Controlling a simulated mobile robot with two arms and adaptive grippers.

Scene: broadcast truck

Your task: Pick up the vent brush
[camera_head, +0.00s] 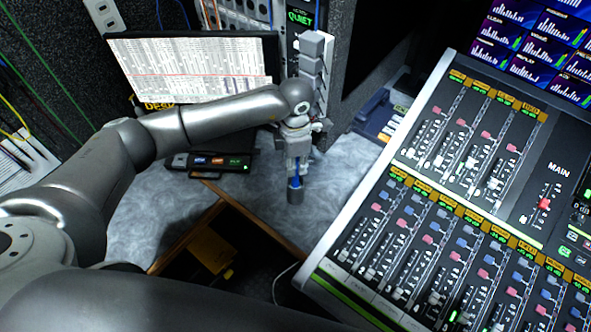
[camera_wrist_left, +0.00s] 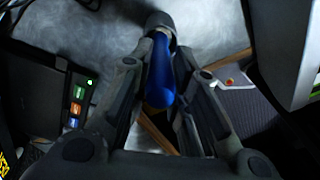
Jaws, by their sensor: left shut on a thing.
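The vent brush (camera_head: 296,184) shows in the head view as a blue stem with a dark grey end, below my left gripper (camera_head: 297,160). In the left wrist view the brush's blue handle (camera_wrist_left: 160,78) lies between the two fingers of my left gripper (camera_wrist_left: 157,66), with its dark grey end beyond the fingertips. The gripper is shut on the blue part. The brush points down over the grey mottled desk surface (camera_head: 345,190); I cannot tell whether its end touches it. The fingers hide part of the brush. My right gripper is not in view.
A black box with lit buttons (camera_head: 210,162) lies left of the brush. A monitor (camera_head: 195,70) stands behind. A large mixing console (camera_head: 440,200) fills the right side. An open gap below the desk's wooden edge (camera_head: 262,228) is in front.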

